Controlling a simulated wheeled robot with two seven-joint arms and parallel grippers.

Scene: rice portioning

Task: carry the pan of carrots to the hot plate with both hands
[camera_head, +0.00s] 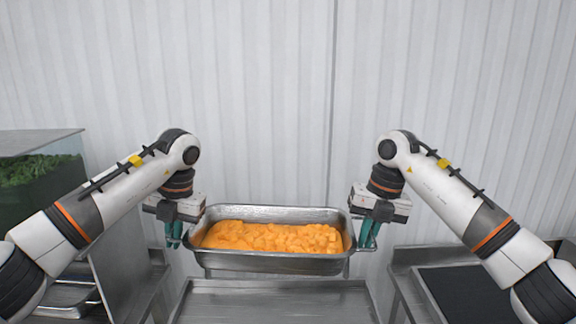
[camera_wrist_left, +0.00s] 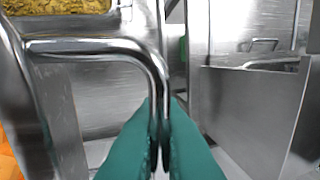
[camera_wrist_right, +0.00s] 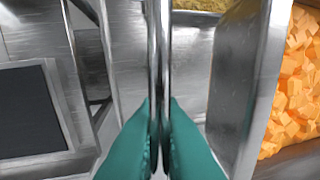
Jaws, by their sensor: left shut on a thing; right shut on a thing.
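The steel pan (camera_head: 268,263) is full of orange diced carrots (camera_head: 270,237) and is held level in the middle of the head view. My left gripper (camera_head: 174,241) is shut on the handle at the pan's left end; its green fingers close around the bar (camera_wrist_left: 158,95) in the left wrist view. My right gripper (camera_head: 367,241) is shut on the right-end handle (camera_wrist_right: 158,60), also seen in the right wrist view. The carrots (camera_wrist_right: 293,90) show at the right there. A dark flat plate (camera_head: 460,292), which looks like the hot plate, lies at the lower right.
A steel counter (camera_head: 275,303) lies below the pan. A clear-sided container of green leaves (camera_head: 42,180) stands at the left, with steel trays (camera_head: 70,297) near it. A ribbed white wall (camera_head: 260,90) closes off the back. Yellowish food (camera_wrist_left: 55,6) shows below the pan.

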